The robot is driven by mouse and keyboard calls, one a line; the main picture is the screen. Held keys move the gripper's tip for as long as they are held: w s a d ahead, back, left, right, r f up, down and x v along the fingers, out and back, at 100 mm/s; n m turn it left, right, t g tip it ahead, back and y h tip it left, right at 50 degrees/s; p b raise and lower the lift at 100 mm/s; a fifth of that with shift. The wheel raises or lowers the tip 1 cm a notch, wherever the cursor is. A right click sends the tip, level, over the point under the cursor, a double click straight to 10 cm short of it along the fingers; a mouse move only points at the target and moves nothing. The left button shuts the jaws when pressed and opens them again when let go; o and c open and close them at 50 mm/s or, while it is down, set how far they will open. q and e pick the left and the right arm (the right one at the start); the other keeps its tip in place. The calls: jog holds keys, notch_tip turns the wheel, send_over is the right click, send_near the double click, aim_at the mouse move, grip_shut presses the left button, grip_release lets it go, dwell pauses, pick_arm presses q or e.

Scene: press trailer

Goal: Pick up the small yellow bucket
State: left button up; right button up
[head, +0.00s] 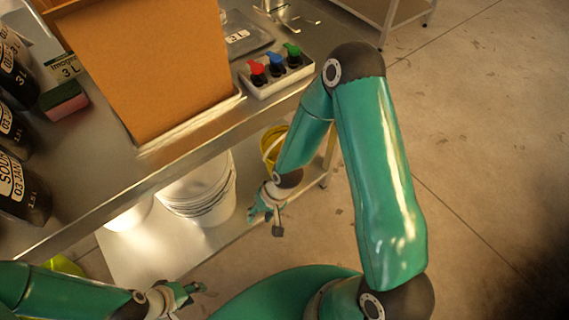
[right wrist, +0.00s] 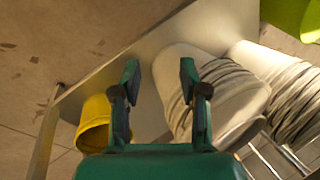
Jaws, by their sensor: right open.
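The small yellow bucket (head: 270,145) stands on the lower shelf of the metal table, partly hidden behind my right arm in the head view. It also shows in the right wrist view (right wrist: 94,124), left of the fingers and partly cut off by the gripper body. My right gripper (head: 266,214) is open and empty, in front of the shelf; its fingertips (right wrist: 158,75) point towards the white buckets in its wrist view, with the yellow bucket to the side. My left gripper (head: 184,292) is low at the bottom left, apart from the bucket; its jaw state is unclear.
Stacked white buckets (head: 200,190) stand on the lower shelf (head: 150,250) beside the yellow one. A lime-green container (right wrist: 290,14) is further along. The tabletop above holds a brown board (head: 150,70), dark bottles (head: 22,190) and a white tray (head: 277,84). Floor at the right is clear.

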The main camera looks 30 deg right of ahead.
jog(key=w+d+f+m+h+b, duration=0.1)
jog(key=w+d+f+m+b, duration=0.15)
jog(key=w+b, duration=0.35)
jog(key=w+d+f+m+t+h+b, duration=0.1)
jog(key=w+d+f+b, duration=0.2)
jog(key=w+d+b, duration=0.15)
jog(key=w+d+f+m+h+b, duration=0.1)
jog(key=w+d+f+m+b, duration=0.15)
jog(key=w+b, duration=0.35)
jog(key=w+d+r+m+t+h+b, duration=0.1)
jog(key=w+d+r+m+h+b, duration=0.2)
jog(key=d+b, duration=0.35)
jog(key=w+d+r+m+t+h+b, duration=0.1)
jog(key=w+d+m+h+b, duration=0.1)
jog(key=w+d+m+b, duration=0.45)
jog(key=shift+n, duration=0.95)
jog(key=shift+s+d+b+x, duration=0.3)
jog(key=shift+b+x, duration=0.15)
jog(key=shift+x, duration=1.3)
jog(key=shift+s+d+b+x, duration=0.3)
jog(key=shift+b+x, duration=0.2)
jog(key=shift+x, duration=1.3)
jog(key=shift+s+d+b+x, duration=0.25)
jog(key=shift+b+x, duration=0.2)
jog(key=shift+x, duration=1.3)
pick_arm(q)
notch_tip(320, 180, down, 35)
jog(key=shift+f, duration=0.15)
pick_arm(e)
grip_shut()
